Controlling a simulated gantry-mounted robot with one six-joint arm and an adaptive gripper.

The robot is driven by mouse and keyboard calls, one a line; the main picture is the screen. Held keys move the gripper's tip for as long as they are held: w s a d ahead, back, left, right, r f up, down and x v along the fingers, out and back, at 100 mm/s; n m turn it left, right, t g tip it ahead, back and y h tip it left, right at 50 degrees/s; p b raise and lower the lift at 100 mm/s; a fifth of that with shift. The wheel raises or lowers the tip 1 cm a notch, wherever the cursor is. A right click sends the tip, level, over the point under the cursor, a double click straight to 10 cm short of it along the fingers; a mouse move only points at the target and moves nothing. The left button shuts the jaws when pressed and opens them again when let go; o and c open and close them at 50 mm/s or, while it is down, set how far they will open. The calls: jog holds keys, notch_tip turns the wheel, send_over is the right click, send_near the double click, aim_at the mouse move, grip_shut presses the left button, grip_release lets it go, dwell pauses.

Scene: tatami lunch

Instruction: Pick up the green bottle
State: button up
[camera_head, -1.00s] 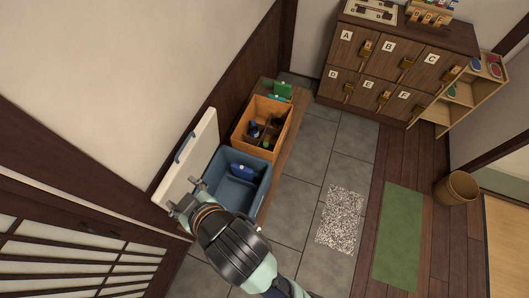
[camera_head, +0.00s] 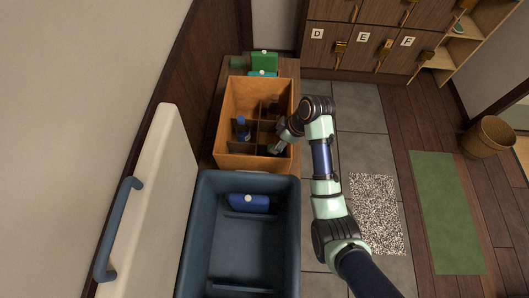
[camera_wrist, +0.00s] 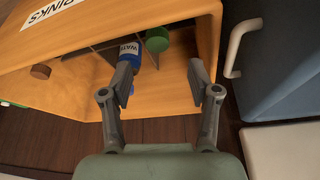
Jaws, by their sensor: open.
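The green bottle shows in the wrist view as a round green cap (camera_wrist: 156,40), seen from above inside the orange drinks crate. In the head view I cannot make it out, as my arm covers that corner. My gripper (camera_head: 277,148) is at the crate's front right compartments. In the wrist view its two fingers (camera_wrist: 162,84) are spread with nothing between them, and the green cap lies ahead of them, apart. A blue-labelled water bottle (camera_wrist: 130,54) is partly hidden behind the left finger.
The crate (camera_head: 235,161) has thin dividers; a blue bottle (camera_head: 242,130) stands at its left. A brown cap (camera_wrist: 40,71) shows in the wrist view. A blue cooler (camera_head: 190,235) with a blue pack (camera_head: 240,204) inside stands in front. A green item (camera_head: 264,61) is behind.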

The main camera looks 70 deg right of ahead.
notch_tip(320, 180, down, 2)
jog(key=shift+w+a+b, duration=0.1)
jog(key=shift+b, duration=0.5)
jog(key=shift+w+f, duration=0.25)
jog(key=b+x, duration=0.4)
jog(key=x, duration=0.1)
jog(key=shift+d+f, duration=0.15)
jog(key=shift+d, duration=0.1)
jog(key=shift+s, duration=0.1)
jog(key=shift+c, duration=0.3)
grip_shut()
